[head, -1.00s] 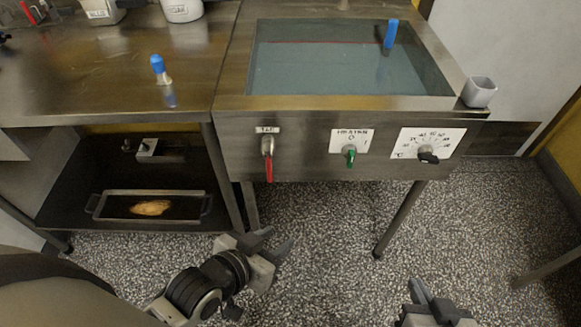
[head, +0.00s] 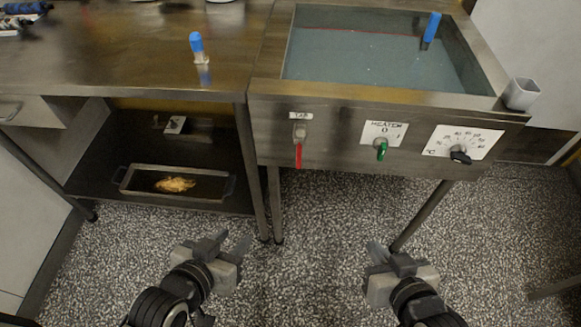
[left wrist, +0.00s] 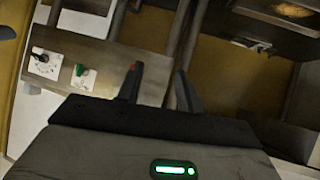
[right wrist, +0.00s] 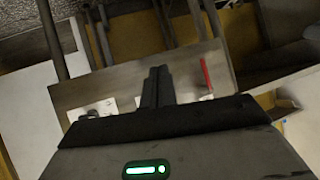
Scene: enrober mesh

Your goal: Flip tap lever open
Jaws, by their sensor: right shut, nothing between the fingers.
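The tap lever (head: 298,154) is red and hangs straight down from the tap, under the TAP label (head: 301,115) on the tank's front panel. It also shows in the right wrist view (right wrist: 206,75), to the right of the fingers and apart from them. In the left wrist view a small red bit shows by the left fingertip, mostly hidden. My left gripper (head: 225,243) is open and empty, low in front of the panel and left of the lever. My right gripper (head: 385,252) is shut and empty, low and right of the lever. Neither touches it.
The water tank (head: 270,95) stands on legs. Its panel also carries a green heater knob (head: 382,149) and a black dial (head: 461,157). A grey cup (head: 521,94) sits at its right corner. A workbench (head: 120,60) with a lower shelf and tray (head: 124,183) stands left.

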